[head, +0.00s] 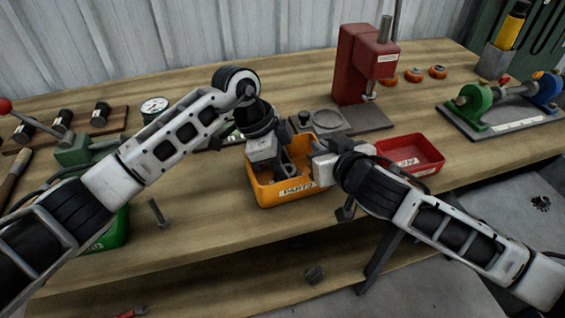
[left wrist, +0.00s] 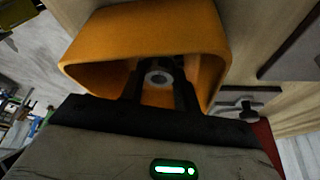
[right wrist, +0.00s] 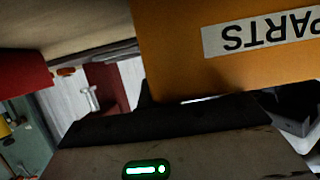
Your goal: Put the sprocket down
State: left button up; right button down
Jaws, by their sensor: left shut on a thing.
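The sprocket shows in the left wrist view as a small grey ring-shaped part (left wrist: 160,78). My left gripper (left wrist: 158,88) is shut on it, inside the orange parts bin (left wrist: 150,22). In the head view my left gripper (head: 286,172) points down into the same bin (head: 285,196), and the sprocket is hard to make out there. My right gripper (head: 318,160) is at the bin's right side, close to its wall. In the right wrist view the bin's labelled wall (right wrist: 230,60) fills the upper right, and the right fingers are too hidden to tell their state.
A red bin (head: 425,150) stands to the right, behind my right arm. A red press (head: 362,70) stands behind the orange bin. A green bin (head: 108,235) is at the left front.

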pick_arm(q)
jog(key=o, duration=0.8)
jog(key=v, duration=1.2)
jog(key=shift+a+r, duration=0.1)
pick_arm(e)
jog(key=c, duration=1.6)
grip_release()
jog(key=shift+o, duration=0.2)
